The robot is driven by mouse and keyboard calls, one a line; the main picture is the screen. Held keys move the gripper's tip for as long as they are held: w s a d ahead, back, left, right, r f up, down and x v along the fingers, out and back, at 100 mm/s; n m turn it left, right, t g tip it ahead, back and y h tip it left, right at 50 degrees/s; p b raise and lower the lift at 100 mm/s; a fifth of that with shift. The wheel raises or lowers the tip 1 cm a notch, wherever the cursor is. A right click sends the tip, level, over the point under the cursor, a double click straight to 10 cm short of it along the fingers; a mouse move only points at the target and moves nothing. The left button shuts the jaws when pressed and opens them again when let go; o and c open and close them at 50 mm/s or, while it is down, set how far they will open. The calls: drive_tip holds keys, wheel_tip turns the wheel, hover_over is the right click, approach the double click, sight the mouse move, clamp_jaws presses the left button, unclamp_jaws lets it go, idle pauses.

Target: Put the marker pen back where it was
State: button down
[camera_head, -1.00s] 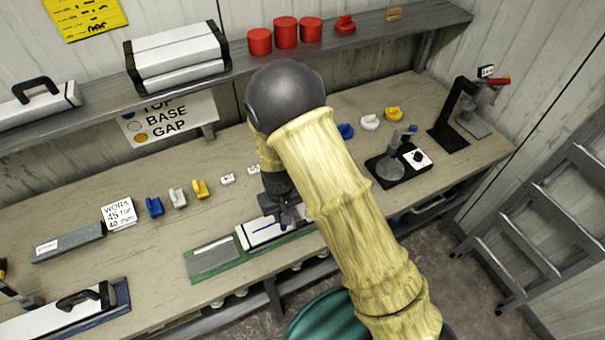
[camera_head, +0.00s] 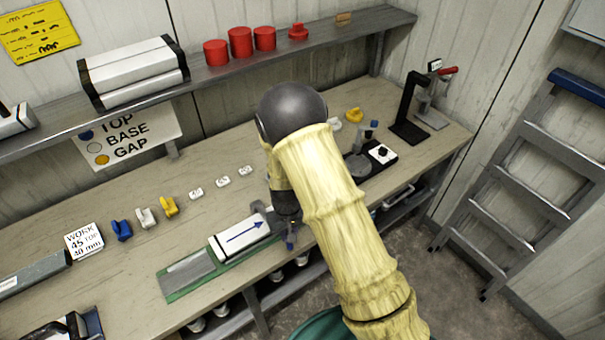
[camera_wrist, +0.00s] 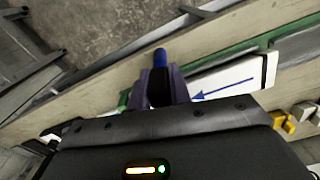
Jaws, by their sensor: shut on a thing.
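The marker pen (camera_wrist: 160,59) shows in the wrist view as a blue tip standing out between the fingers of my gripper (camera_wrist: 160,85). My gripper is shut on it. In the head view my gripper (camera_head: 289,232) is beside the right part of a white core liner (camera_head: 240,238), near the bench's front edge. A blue arrow (camera_head: 244,231) is drawn on the liner and points right; it also shows in the wrist view (camera_wrist: 228,89). The liner lies on a green tray (camera_head: 178,294). My arm hides part of the bench behind it.
Blue, white and yellow clips (camera_head: 146,218) and small white labelled pieces (camera_head: 222,181) stand behind the tray. A black stand (camera_head: 409,112) and a black base (camera_head: 374,160) are at the right. Red caps (camera_head: 240,42) sit on the shelf. A ladder (camera_head: 510,170) leans at the right.

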drive_tip(key=w+d+f+m+b, duration=0.2)
drive_tip(key=d+f+b, duration=0.5)
drive_tip(key=d, duration=0.8)
wheel_tip(320, 180, down, 3)
drive_tip(key=shift+f+m, duration=0.2)
drive_tip(key=shift+m, duration=0.6)
drive_tip(key=shift+d, duration=0.2)
